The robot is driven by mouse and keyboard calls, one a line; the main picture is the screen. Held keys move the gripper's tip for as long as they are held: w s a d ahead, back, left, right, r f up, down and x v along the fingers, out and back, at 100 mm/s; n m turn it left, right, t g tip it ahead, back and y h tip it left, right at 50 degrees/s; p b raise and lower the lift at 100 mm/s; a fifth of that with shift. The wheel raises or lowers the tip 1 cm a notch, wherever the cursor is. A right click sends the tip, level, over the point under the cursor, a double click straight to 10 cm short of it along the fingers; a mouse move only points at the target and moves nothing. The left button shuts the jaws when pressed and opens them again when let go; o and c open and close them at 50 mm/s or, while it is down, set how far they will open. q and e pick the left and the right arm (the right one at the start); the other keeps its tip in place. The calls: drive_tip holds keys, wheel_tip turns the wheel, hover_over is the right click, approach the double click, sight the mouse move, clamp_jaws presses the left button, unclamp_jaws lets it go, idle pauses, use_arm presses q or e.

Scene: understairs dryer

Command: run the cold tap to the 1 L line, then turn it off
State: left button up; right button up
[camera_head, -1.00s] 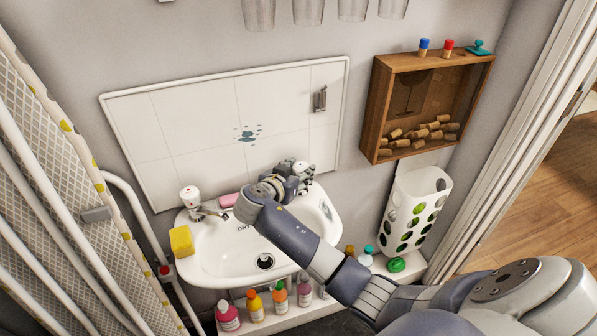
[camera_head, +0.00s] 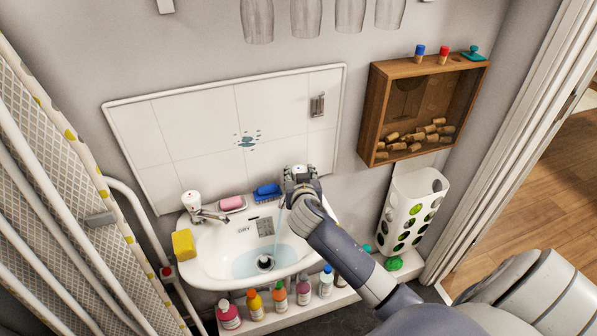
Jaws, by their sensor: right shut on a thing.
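The white basin (camera_head: 208,262) is fixed to the wall below a tiled splashback. The left tap (camera_head: 193,203) stands at its back left, with a white head and metal spout. My right gripper (camera_head: 300,176) is shut on the white head of the right tap (camera_head: 299,169), and its fingers hide most of that tap. A thin stream of water (camera_head: 281,214) falls beside my wrist. A shallow pool of bluish water (camera_head: 246,264) lies around the dark drain. A grey marked plate (camera_head: 265,227) and the letters "DRY" show on the basin's back wall; the plate's marks are too small to read.
A pink soap (camera_head: 232,203) and a blue brush (camera_head: 267,190) lie on the basin's back rim, and a yellow sponge (camera_head: 182,244) on its left rim. Several bottles (camera_head: 254,304) stand below. A wooden cork box (camera_head: 374,118) and white perforated holder (camera_head: 398,190) hang at right.

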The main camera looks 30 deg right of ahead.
drive_tip(key=n+y+p, duration=0.1)
drive_tip(key=n+t+y+p, duration=0.1)
drive_tip(key=y, duration=0.1)
drive_tip(key=shift+d+r+n, duration=0.15)
drive_tip(key=shift+d+n, duration=0.1)
drive_tip(key=shift+n, duration=0.15)
drive_tip(key=shift+s+n+t+y+p, duration=0.1)
drive_tip(key=shift+n+t+y+p, duration=0.2)
drive_tip(key=shift+n+y+p, duration=0.3)
drive_tip(key=shift+f, duration=0.2)
drive_tip(key=o, duration=0.8)
drive_tip(key=v, duration=1.2)
drive_tip(key=shift+d+r, duration=0.1)
drive_tip(key=shift+d, duration=0.05)
